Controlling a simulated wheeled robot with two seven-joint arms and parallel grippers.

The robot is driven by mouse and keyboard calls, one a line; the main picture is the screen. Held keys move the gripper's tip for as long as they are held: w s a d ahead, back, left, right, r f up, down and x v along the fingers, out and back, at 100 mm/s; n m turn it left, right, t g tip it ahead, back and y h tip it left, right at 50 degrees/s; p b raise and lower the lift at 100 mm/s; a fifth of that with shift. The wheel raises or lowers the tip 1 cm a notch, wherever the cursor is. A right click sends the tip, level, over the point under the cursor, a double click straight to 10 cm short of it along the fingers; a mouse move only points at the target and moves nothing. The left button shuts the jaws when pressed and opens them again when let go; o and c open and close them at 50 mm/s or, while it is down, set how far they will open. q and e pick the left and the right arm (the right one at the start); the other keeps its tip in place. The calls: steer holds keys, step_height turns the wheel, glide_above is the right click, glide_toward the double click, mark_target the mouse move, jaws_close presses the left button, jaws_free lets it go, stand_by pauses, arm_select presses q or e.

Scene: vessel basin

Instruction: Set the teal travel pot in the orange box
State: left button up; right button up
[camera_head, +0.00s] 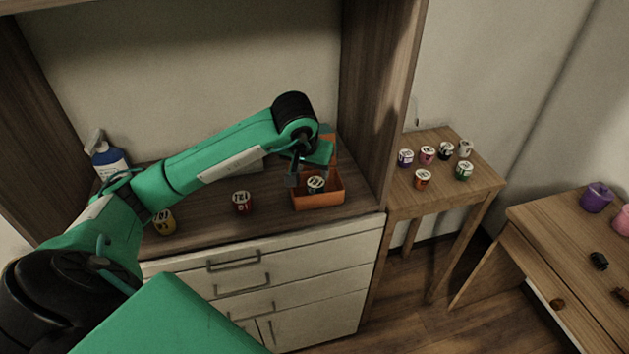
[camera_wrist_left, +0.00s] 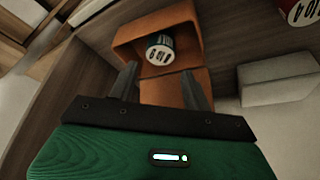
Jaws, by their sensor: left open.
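The orange box (camera_head: 322,201) stands near the right end of the cabinet's wooden top, and it also shows in the left wrist view (camera_wrist_left: 190,22). A small pot (camera_head: 316,186) with a white numbered label is inside the box; its side looks dark teal in the left wrist view (camera_wrist_left: 159,49). My left gripper (camera_head: 303,178) is above the box beside its raised back panel. In the left wrist view its two fingers (camera_wrist_left: 160,82) are apart with nothing held between them, and the pot is beyond the tips. My right gripper is not in view.
A red pot (camera_head: 243,203) and a yellow pot (camera_head: 164,222) stand left of the box. Several pots stand on the side table (camera_head: 440,196). A cabinet side wall (camera_head: 372,100) rises right of the box.

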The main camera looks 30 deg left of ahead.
arm_select(q)
steer(key=v, duration=0.3)
steer(key=shift+s+r, duration=0.2)
steer(key=shift+r, duration=0.15)
